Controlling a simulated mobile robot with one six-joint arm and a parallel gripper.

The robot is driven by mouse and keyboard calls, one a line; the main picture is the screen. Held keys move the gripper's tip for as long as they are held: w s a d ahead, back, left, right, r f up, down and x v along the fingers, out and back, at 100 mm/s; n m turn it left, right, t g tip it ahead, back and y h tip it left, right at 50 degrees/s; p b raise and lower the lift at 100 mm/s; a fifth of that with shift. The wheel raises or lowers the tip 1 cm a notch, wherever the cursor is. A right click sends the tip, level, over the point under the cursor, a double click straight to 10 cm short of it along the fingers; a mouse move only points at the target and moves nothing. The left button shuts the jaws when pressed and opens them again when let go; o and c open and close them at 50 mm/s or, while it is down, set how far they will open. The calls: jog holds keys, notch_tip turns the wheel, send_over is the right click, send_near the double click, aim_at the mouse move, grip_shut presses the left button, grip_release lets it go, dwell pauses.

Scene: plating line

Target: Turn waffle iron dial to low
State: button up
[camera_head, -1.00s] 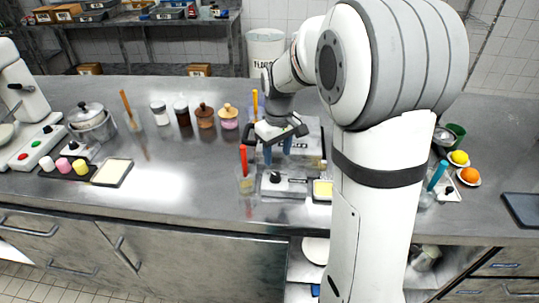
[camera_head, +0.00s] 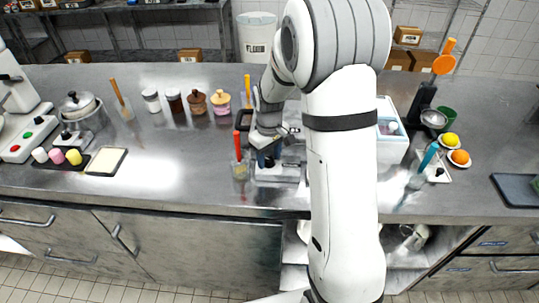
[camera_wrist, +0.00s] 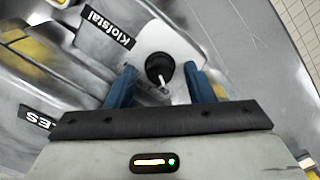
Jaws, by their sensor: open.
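The waffle iron dial (camera_wrist: 158,67) is a round black knob with a white pointer on a pale round plate. In the wrist view its pointer aims down toward my gripper body. My gripper (camera_wrist: 160,72) is open, with one blue finger on each side of the dial; I cannot tell whether either touches it. In the head view my gripper (camera_head: 268,160) is low over the front of the metal waffle iron (camera_head: 283,178) and hides the dial. A black "Klofstal" label (camera_wrist: 106,32) is beside the dial in the wrist view.
A clear container with a red-handled tool (camera_head: 240,168) stands close left of my gripper. A white box (camera_head: 392,135) and a container with a blue-handled tool (camera_head: 418,180) are to the right. The counter's left middle (camera_head: 165,165) is clear.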

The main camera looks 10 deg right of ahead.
jog(key=shift+c, duration=0.2)
jog(key=c, duration=0.9)
jog(key=shift+c, duration=0.2)
jog(key=m+b, duration=0.2)
jog(key=m, duration=0.3)
jog(key=shift+m, duration=0.4)
jog(key=m+b, duration=0.1)
jog(key=m, duration=0.4)
jog(key=shift+m+b, duration=0.35)
jog(key=shift+m, duration=0.05)
jog(key=o, duration=1)
